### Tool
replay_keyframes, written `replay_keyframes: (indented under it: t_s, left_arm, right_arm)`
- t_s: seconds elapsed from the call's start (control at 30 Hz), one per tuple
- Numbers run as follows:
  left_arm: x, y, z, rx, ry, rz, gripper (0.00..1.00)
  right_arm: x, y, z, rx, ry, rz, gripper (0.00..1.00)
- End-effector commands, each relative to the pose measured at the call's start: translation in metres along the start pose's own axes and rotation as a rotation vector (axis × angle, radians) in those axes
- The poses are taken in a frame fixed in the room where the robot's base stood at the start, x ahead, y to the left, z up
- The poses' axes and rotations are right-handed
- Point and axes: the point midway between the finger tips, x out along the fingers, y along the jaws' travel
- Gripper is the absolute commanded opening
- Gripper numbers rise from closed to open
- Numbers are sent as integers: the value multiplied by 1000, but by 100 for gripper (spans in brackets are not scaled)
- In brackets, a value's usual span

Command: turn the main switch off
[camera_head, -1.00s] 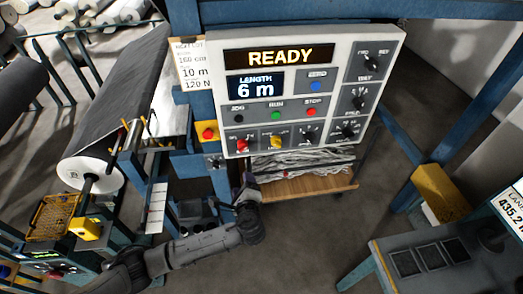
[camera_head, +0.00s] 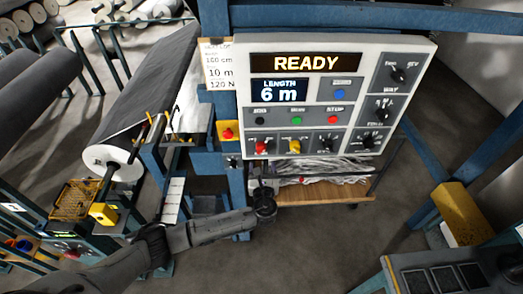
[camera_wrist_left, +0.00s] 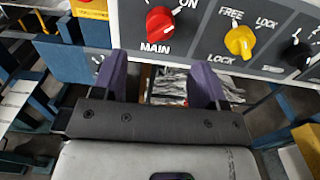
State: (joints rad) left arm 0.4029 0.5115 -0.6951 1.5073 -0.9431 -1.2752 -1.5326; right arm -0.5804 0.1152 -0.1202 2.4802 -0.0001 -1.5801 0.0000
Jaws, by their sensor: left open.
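The main switch is a red knob (camera_head: 261,147) at the lower left of the white control panel (camera_head: 363,49). In the left wrist view the red knob (camera_wrist_left: 160,23) sits above the word MAIN, with its white mark tilted up and right towards ON. My left gripper (camera_head: 262,186) is below the panel, under the knob. In the left wrist view its two purple fingers (camera_wrist_left: 162,78) are apart with nothing between them, and the knob lies beyond them, not touched. The right gripper is not in view.
A yellow FREE/LOCK knob (camera_wrist_left: 240,40) is just right of the main switch. A red button on a yellow box (camera_head: 228,132) sits left of the panel, by a blue post. A cart with a wooden shelf (camera_head: 320,192) stands below. A fabric roll (camera_head: 112,162) is at left.

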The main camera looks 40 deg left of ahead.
Motion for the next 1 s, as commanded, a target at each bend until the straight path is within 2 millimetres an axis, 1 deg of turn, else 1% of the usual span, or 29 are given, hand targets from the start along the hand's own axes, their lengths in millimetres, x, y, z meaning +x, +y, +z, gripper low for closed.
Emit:
replay_keyframes:
  t_s: [0.03,0.2,0.4,0.63,1.0]
  left_arm:
    - [11,0,2,1,-2,2,66]
    - [41,0,1,1,0,2,66]
    - [66,0,0,-1,0,0,66]
    - [80,0,0,-1,1,-1,66]
    - [82,0,0,-2,1,-1,66]
  right_arm:
    - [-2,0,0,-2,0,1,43]
    - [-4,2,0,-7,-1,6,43]
    - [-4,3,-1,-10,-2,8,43]
    - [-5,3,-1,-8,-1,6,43]
    - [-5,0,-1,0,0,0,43]
